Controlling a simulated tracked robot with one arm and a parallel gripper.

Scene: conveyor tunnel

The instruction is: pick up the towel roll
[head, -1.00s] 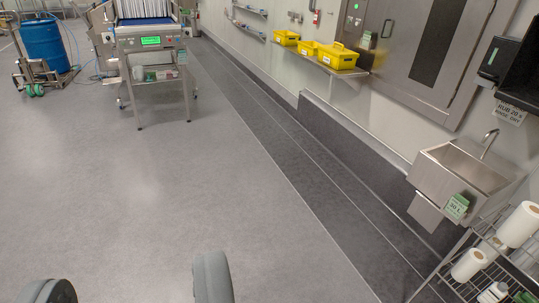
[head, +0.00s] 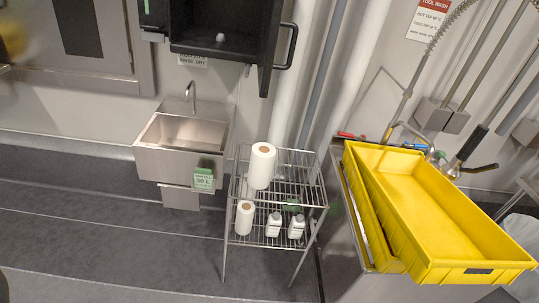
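Two white paper towel rolls stand upright on a wire rack (head: 318,198). The larger towel roll (head: 262,168) is on the upper shelf, with its brown core showing at the top. The smaller towel roll (head: 245,218) is on the lower shelf at the left. Both rolls are ahead of me, near the middle of the head view. My gripper does not show clearly in the head view now, so I see nothing of its fingers near the rolls.
Two white bottles (head: 274,225) stand on the lower shelf beside the smaller roll. A steel sink (head: 184,137) is left of the rack. A yellow crate (head: 440,215) is close on the right. A black open cabinet (head: 222,40) hangs above. Floor is clear at lower left.

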